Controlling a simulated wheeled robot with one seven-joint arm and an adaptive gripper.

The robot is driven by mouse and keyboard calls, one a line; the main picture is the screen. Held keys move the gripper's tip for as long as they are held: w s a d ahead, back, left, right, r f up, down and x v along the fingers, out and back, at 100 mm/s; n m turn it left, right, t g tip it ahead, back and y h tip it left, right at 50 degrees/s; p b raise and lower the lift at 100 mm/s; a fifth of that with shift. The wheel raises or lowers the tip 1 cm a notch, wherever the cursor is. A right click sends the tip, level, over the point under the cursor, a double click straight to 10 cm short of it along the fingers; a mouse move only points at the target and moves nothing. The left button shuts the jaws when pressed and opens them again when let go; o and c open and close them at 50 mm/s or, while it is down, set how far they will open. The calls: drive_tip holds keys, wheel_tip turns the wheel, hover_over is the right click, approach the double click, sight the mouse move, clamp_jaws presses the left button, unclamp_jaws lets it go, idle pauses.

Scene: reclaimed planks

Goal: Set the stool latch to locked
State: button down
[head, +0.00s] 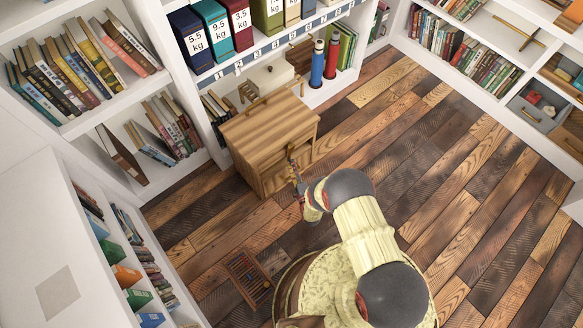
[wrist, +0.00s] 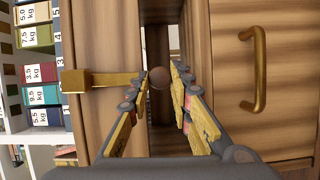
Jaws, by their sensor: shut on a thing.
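The wooden stool (head: 264,133) is a box-like piece with a plank top, standing against the shelves in the head view. In the wrist view its wooden front (wrist: 225,60) fills much of the picture. A brass latch bar (wrist: 100,80) runs from a square brass block at left to my left finger. A round dark brown knob (wrist: 158,78) sits between my fingertips, in line with the bar. My gripper (wrist: 161,74) is shut on this knob.
A brass pull handle (wrist: 257,70) is on the stool front, right of my gripper in the wrist view. Red and blue bottles (head: 324,62) stand on the shelf behind. An abacus-like frame (head: 248,276) lies on the floor. The plank floor (head: 400,140) to the right is clear.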

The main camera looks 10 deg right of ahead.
drive_tip(key=shift+d+f+n, duration=0.1)
drive_tip(key=shift+n, duration=0.2)
drive_tip(key=c, duration=1.6)
unclamp_jaws()
drive_tip(key=shift+w, duration=0.1)
drive_tip(key=shift+c, duration=0.2)
drive_tip(key=shift+o, duration=0.3)
drive_tip(key=v, duration=1.2)
drive_tip(key=shift+f, duration=0.1)
